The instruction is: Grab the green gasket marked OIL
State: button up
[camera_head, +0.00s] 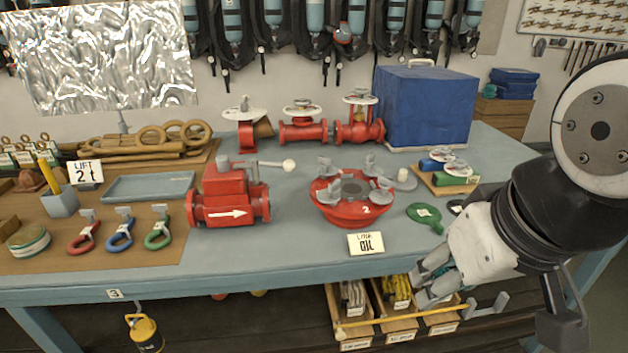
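A flat green paddle-shaped gasket (424,218) lies on the blue-grey table, right of the red flanged valve body. A small pale label is on its round part, too small to read. My gripper (424,282) is at the front edge of the table, below and a little right of the green gasket, apart from it. Its fingers look spread, with nothing between them. A dark piece (456,206) lies right of the green gasket, partly hidden by my arm.
A red round flanged body (350,203) with grey clamps stands left of the gasket. A wooden board (430,184) with blue and green valves lies behind it. A blue box (425,108) stands farther back. Below the table are open wooden bins (350,328) and a yellow bar.

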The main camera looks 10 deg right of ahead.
aim_at(421, 213)
jog(key=z, duration=0.6)
jog(key=i+j+z, duration=0.1)
jog(key=i+z, duration=0.25)
jog(key=i+j+z, duration=0.15)
jog(key=z, duration=0.2)
jog(key=i+j+z, duration=0.2)
jog(key=z, duration=0.15)
